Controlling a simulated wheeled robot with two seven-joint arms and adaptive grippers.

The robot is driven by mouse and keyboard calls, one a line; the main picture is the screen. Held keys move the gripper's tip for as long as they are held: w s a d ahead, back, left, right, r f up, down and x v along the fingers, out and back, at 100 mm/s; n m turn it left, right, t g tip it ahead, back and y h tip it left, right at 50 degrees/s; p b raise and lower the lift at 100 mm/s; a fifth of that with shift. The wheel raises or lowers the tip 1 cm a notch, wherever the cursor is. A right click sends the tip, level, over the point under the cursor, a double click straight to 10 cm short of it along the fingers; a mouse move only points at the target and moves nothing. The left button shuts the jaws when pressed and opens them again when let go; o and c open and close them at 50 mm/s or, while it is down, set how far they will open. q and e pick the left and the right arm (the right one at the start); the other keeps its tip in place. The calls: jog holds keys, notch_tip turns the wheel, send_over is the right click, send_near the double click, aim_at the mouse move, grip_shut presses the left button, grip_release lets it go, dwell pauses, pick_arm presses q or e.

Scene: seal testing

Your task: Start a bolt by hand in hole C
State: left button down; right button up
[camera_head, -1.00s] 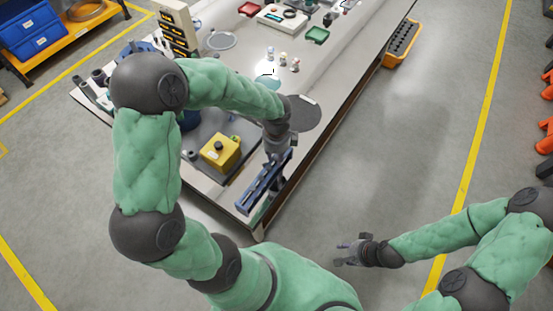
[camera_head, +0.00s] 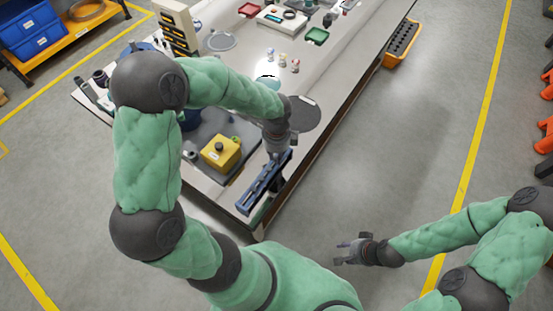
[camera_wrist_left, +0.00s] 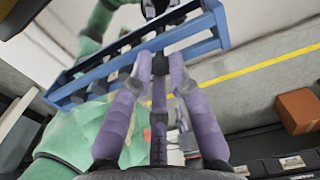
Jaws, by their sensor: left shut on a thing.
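My left gripper (camera_head: 273,160) hangs over the near corner of the bench. It is shut on a long blue slotted frame (camera_head: 261,188), which lies across its fingertips. In the left wrist view the purple fingers (camera_wrist_left: 160,62) meet at the middle of the blue frame (camera_wrist_left: 92,76). Floor and my green body show through its slots, and a small dark part sits between the tips. My right gripper (camera_head: 350,250) is open and empty over the floor, right of the bench. I cannot make out a bolt or hole C in these views.
The bench (camera_head: 345,62) holds a yellow box (camera_head: 221,152) with a dark knob, a dark round plate (camera_head: 303,114), several small bottles (camera_head: 282,60) and a red tray (camera_head: 249,9). An orange bin (camera_head: 400,43) stands right of it.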

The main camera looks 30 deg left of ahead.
pick_arm(q)
jog(key=shift+r+p, duration=2.8)
jog(key=shift+r, duration=0.3)
